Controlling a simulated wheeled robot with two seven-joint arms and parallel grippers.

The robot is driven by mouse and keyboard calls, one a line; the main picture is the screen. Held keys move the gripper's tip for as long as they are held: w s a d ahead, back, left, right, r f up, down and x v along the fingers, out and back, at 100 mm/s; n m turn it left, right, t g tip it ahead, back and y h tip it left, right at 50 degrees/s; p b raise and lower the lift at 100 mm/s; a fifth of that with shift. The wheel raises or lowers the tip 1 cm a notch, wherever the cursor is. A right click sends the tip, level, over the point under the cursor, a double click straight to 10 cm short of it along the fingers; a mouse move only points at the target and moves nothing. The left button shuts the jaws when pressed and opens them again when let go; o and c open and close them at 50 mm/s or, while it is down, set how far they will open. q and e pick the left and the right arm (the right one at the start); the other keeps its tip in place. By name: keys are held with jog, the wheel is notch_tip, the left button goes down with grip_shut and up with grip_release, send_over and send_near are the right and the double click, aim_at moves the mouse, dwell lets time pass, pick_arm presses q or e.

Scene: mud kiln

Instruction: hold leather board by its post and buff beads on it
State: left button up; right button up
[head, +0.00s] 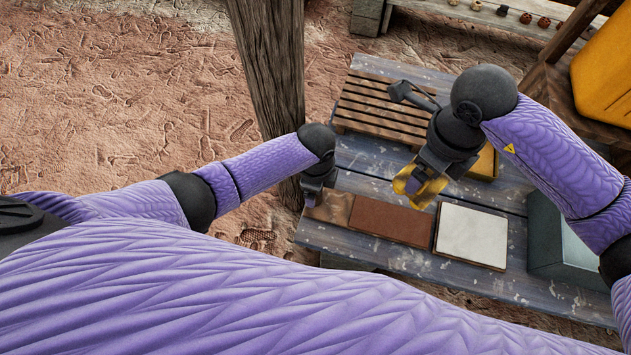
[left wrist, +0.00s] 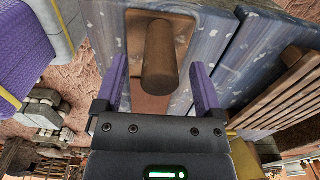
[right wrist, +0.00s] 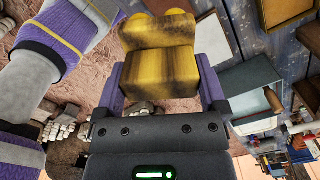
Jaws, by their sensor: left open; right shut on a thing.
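The leather board (head: 393,218) lies flat on the table, with a red-brown face and a browner end at the left. Its round brown post (left wrist: 159,58) stands up from that end in the left wrist view. My left gripper (head: 312,197) is over the post end. Its fingers are open, one on each side of the post. My right gripper (head: 420,185) is shut on a mottled yellow piece with rounded lumps (right wrist: 158,62), apparently the beads. It holds the piece above the table, near the far edge of the leather board.
A white board (head: 471,236) lies just right of the leather board. A slatted wooden rack (head: 375,110) and a yellow block (head: 484,164) are farther back. A grey box (head: 562,240) stands at the right. A wooden pole (head: 268,70) rises beside the table's left edge.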

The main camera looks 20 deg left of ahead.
pick_arm(q)
grip_shut()
dwell(0.4)
dwell(0.6)
